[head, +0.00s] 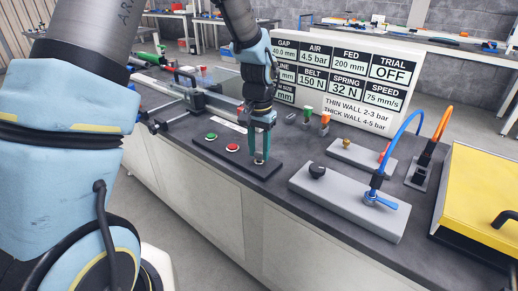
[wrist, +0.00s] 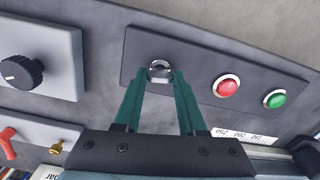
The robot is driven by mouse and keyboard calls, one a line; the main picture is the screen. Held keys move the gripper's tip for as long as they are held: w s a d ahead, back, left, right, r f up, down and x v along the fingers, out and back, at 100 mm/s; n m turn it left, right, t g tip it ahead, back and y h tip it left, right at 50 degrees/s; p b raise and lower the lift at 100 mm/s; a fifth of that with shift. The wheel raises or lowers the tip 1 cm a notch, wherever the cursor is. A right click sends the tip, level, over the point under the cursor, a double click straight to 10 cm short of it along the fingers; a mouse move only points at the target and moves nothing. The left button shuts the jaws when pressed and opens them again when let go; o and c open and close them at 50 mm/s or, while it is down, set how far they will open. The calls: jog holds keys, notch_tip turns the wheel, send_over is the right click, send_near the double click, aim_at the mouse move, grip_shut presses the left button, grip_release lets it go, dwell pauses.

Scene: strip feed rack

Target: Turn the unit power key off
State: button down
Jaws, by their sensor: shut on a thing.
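The unit power key (wrist: 159,70) is a small metal key switch on a dark control plate (wrist: 195,50). My gripper (wrist: 160,76) has its two green fingers closing in on the key, with their tips at its sides. In the head view my gripper (head: 261,155) points down at the key (head: 259,160) at the near right end of the plate (head: 268,171). The fingers hide part of the key, and its exact turn angle cannot be told.
On the plate are a red button (head: 232,148) and a green button (head: 212,136). Right of it stand a grey block with a black knob (head: 317,170) and a blue valve with tube (head: 380,198). A white sign board (head: 358,110) stands behind. A yellow box (head: 482,190) is far right.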

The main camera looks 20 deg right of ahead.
jog(key=shift+m, duration=0.9)
jog(key=shift+c, duration=2.4)
grip_release()
notch_tip(320, 180, up, 11)
jog(key=b, duration=0.1)
jog(key=shift+b, duration=0.35)
jog(key=shift+f, duration=0.1)
